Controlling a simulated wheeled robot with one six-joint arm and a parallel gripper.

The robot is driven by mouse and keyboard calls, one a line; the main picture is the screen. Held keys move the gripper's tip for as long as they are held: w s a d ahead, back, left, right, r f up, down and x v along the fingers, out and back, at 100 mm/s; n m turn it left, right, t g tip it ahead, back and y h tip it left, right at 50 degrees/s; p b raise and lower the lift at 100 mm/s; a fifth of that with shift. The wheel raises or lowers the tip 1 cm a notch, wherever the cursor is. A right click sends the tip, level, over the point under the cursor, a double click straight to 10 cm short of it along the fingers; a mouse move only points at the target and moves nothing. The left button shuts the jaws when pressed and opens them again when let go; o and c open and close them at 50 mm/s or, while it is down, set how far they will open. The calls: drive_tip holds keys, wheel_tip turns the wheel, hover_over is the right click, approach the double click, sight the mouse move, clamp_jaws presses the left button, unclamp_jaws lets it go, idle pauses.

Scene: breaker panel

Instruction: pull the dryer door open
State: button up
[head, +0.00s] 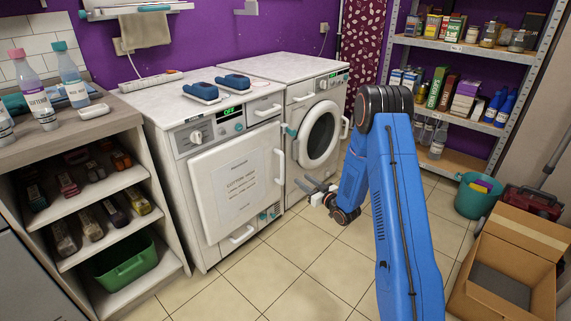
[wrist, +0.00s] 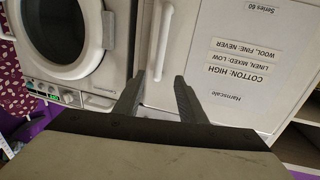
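The dryer appears to be the white machine with a square door (head: 237,178), shut, with a fabric-setting label on it. Its white upright bar handle (head: 279,165) is at the door's right edge. In the wrist view, which is upside down, the same door (wrist: 218,30) is at the right and the handle (wrist: 160,42) is at the top centre. My gripper (head: 313,187) is open and empty in front of the machines, right of and lower than the handle in the head view. In the wrist view my fingertips (wrist: 160,77) point towards the handle's near end; I see no contact.
A white machine with a shut round door (head: 319,133) stands right of the dryer. An open shelf unit (head: 95,190) stands to its left. Metal shelves (head: 465,48), a teal bucket (head: 475,200) and a cardboard box (head: 520,245) are at the right. The tiled floor (head: 285,280) in front is clear.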

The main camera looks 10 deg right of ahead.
sight(283, 165)
drive_tip(key=x, duration=1.7)
drive_tip(key=shift+w, duration=0.2)
clamp_jaws()
